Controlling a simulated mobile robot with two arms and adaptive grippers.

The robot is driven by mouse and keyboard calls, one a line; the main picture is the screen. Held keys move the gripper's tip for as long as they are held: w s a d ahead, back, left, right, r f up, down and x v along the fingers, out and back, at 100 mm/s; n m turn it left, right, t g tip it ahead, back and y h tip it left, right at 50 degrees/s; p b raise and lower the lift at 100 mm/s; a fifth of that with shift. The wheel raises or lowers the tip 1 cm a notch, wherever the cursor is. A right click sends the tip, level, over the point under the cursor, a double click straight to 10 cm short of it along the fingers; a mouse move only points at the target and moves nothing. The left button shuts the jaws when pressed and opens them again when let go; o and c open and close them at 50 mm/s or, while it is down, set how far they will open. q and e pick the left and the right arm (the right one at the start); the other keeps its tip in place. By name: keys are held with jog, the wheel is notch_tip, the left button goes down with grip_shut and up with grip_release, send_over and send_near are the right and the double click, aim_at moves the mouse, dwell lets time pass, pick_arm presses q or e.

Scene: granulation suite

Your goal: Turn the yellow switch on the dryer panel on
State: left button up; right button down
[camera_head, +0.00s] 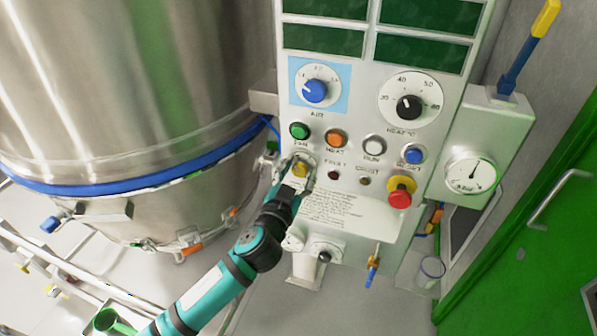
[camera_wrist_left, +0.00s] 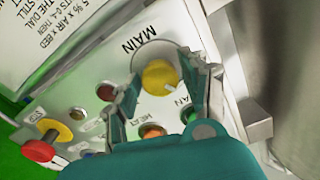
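The dryer panel (camera_head: 345,205) is a pale upright panel. Its yellow switch (camera_head: 300,169) is at the lower left, partly hidden by my left gripper (camera_head: 297,176). In the left wrist view the yellow switch (camera_wrist_left: 159,77) is a round knob on a pale disc, with the word MAIN beside it. The two fingers of my left gripper (camera_wrist_left: 160,88) stand apart, one on each side of the knob. A narrow gap seems to show on each side; contact is not clear. My right gripper is in neither view.
Close to the switch are a green button (camera_head: 299,131), an orange button (camera_head: 337,138) and a red emergency knob (camera_head: 400,198) on yellow. A steel vessel (camera_head: 130,90) stands left of the panel. A gauge box (camera_head: 488,135) is on the right, beside a green door (camera_head: 545,240).

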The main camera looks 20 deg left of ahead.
pick_arm(q)
jog(key=c, duration=0.8)
jog(key=shift+m, duration=0.4)
jog(key=m+p, duration=0.1)
jog(key=m, duration=0.4)
jog(key=shift+m, duration=0.3)
jog(key=shift+m+p, duration=0.55)
jog(key=shift+m, duration=0.65)
jog(key=shift+m+p, duration=0.35)
jog(key=shift+m, duration=1.15)
jog(key=o, duration=1.2)
jog(key=shift+c, duration=0.2)
